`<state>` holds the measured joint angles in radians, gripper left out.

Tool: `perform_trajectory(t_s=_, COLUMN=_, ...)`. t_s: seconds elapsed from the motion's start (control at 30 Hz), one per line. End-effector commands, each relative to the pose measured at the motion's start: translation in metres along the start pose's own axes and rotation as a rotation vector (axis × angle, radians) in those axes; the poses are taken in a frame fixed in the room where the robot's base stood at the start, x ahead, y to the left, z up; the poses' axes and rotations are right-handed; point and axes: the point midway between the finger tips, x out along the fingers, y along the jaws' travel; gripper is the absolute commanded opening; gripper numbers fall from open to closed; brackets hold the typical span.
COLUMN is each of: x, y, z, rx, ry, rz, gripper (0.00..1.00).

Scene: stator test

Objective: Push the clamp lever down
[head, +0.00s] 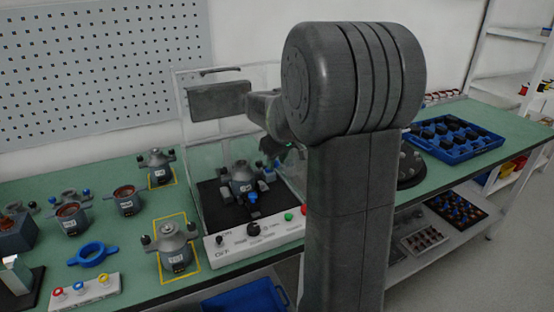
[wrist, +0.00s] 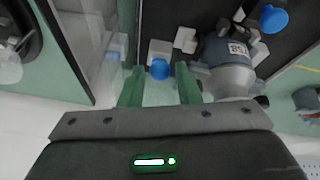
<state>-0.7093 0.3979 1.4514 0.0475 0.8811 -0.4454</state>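The grey stator (head: 243,180) sits on the black base of the test station, with dark clamps and blue knobs around it. It also shows in the wrist view (wrist: 228,68), at the right. A blue ball knob (wrist: 160,69), apparently the clamp lever's end, lies between the tips of my green fingers in the picture, beside a pale bracket. My gripper (wrist: 159,72) is open, with a gap on both sides of the knob. I cannot tell its depth from the knob or the lever's angle. In the head view my arm hides most of the gripper; a green finger shows right of the stator.
The test station has clear walls (head: 186,120) and a front panel (head: 255,238) with knobs and buttons. Other stators stand to the left, one in a yellow outline (head: 174,245). A blue tray (head: 455,137) is at right.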

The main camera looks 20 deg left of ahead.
Motion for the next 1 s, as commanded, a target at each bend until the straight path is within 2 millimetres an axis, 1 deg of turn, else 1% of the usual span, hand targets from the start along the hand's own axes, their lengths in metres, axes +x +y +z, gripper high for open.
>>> perform_trajectory(t_s=0.03, x=0.0, y=0.0, z=0.0, rx=0.0, ry=0.0, rz=0.0, gripper=0.3)
perform_trajectory(t_s=0.07, x=0.0, y=0.0, z=0.0, rx=0.0, ry=0.0, rz=0.0, gripper=0.26)
perform_trajectory(t_s=0.1, x=0.0, y=0.0, z=0.0, rx=0.0, ry=0.0, rz=0.0, gripper=0.18)
perform_trajectory(t_s=0.2, x=0.0, y=0.0, z=0.0, rx=0.0, ry=0.0, rz=0.0, gripper=0.0)
perform_trajectory(t_s=0.37, x=0.0, y=0.0, z=0.001, rx=0.0, ry=0.0, rz=0.0, gripper=0.0)
perform_trajectory(t_s=0.6, x=0.008, y=-0.006, z=0.02, rx=0.0, ry=-0.006, rz=-0.003, gripper=0.0)
perform_trajectory(t_s=0.83, x=0.008, y=-0.006, z=0.02, rx=0.001, ry=-0.009, rz=-0.005, gripper=0.0)
perform_trajectory(t_s=0.87, x=0.008, y=-0.006, z=0.02, rx=0.001, ry=-0.009, rz=-0.005, gripper=0.27)
perform_trajectory(t_s=0.9, x=0.008, y=-0.006, z=0.02, rx=0.001, ry=-0.009, rz=-0.005, gripper=0.3)
perform_trajectory(t_s=1.0, x=0.008, y=-0.006, z=0.019, rx=0.0, ry=-0.006, rz=-0.003, gripper=0.3)
